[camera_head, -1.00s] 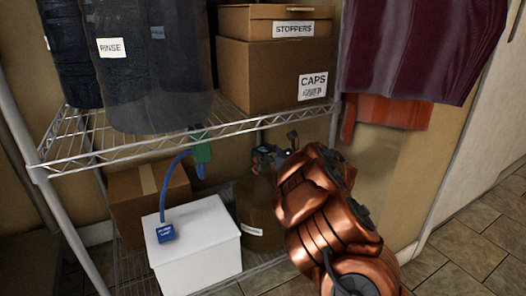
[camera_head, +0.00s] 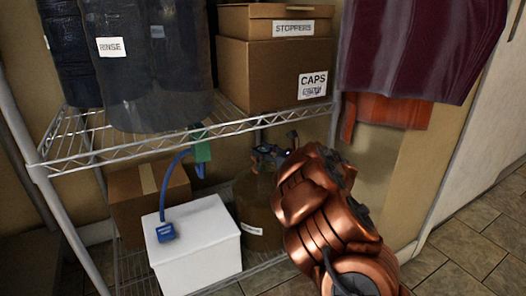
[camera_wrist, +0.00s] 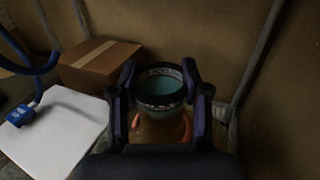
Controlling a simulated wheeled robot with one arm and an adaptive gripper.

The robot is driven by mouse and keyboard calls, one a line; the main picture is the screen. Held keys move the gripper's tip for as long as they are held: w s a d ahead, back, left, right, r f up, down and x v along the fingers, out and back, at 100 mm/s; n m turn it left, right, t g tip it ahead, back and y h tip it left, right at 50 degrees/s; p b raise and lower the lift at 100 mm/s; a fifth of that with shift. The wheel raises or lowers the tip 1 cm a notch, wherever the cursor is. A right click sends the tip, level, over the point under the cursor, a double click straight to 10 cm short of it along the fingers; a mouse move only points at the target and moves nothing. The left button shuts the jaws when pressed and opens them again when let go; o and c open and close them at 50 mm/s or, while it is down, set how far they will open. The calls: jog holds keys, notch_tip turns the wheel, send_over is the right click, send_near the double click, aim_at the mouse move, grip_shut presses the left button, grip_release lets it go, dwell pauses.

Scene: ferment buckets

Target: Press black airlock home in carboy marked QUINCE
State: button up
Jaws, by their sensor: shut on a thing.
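A brown glass carboy (camera_head: 256,208) stands on the lower shelf, right of a white box. Its white label (camera_head: 251,230) is too small to read. My gripper (camera_head: 270,153) is at the carboy's top, with my copper arm covering the carboy's right side. In the wrist view my gripper (camera_wrist: 160,98) is shut on the black airlock (camera_wrist: 160,98), a round cup with a dark rim and a teal inside. Amber glass shows below and around it. The airlock's lower end is hidden, so I cannot tell how deep it sits.
The white box (camera_head: 198,245) and a cardboard box (camera_head: 148,200) stand left of the carboy. A blue hose (camera_head: 172,185) hangs there. The wire upper shelf (camera_head: 170,137) lies above, holding a STOPPERS box (camera_head: 275,22), a CAPS box (camera_head: 270,70) and dark buckets.

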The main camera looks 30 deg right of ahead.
jog(key=shift+f, duration=0.3)
dwell(0.9)
jog(key=shift+r, duration=0.15)
dwell(0.5)
jog(key=o, duration=1.3)
jog(key=shift+r, duration=0.15)
jog(key=shift+s, duration=0.1)
jog(key=shift+v, duration=5.85)
